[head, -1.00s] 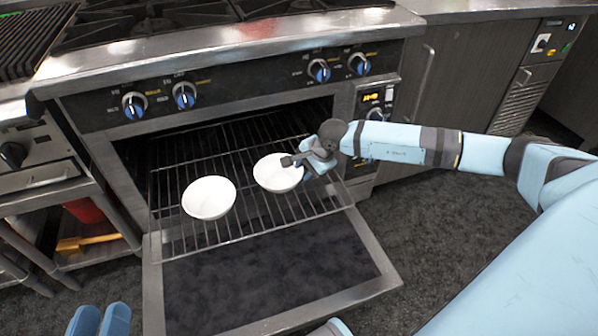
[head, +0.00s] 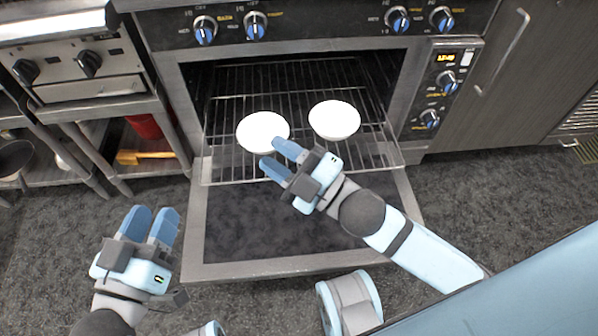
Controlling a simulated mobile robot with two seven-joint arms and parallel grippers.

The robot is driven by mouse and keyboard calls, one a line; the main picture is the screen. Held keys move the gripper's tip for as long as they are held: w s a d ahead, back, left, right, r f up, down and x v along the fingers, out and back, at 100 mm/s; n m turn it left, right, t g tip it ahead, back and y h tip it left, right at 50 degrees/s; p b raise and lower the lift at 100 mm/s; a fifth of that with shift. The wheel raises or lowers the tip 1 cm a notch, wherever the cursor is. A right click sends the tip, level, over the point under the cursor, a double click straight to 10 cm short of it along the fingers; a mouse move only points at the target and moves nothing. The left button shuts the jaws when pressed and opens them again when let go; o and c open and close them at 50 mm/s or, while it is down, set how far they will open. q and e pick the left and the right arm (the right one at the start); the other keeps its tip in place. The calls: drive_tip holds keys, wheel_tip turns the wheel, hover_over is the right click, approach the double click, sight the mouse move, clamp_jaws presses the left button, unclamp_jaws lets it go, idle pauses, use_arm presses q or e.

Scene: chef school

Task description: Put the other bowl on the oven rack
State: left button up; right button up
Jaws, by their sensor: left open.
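Two white bowls rest upright on the pulled-out wire oven rack (head: 222,172): the left bowl (head: 262,132) and the right bowl (head: 334,120). My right gripper (head: 273,153) is open, its fingers apart with nothing between them. Its fingertips show just in front of the left bowl's near edge and overlap the rack's front in the picture; I see no grip on the bowl. My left gripper (head: 150,220) is open and empty, low at the left, in front of the oven and clear of the rack.
The oven door (head: 300,230) is folded down below the rack. A control panel (head: 441,88) borders the oven on the right. A metal shelf unit with a red container (head: 145,126) stands at the left. The dark floor (head: 520,210) at the right is bare.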

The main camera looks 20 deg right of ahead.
drive_tip(key=s+m+h, duration=0.1)
drive_tip(key=m, duration=0.4)
drive_tip(key=s+d+m+h, duration=0.1)
drive_tip(key=s+m+h, duration=0.1)
drive_tip(key=m, duration=0.3)
drive_tip(key=s+m+h, duration=0.1)
drive_tip(key=m, duration=0.4)
drive_tip(key=shift+s+d+f+g, duration=0.15)
drive_tip(key=shift+s+d+g, duration=0.15)
drive_tip(key=shift+d, duration=0.1)
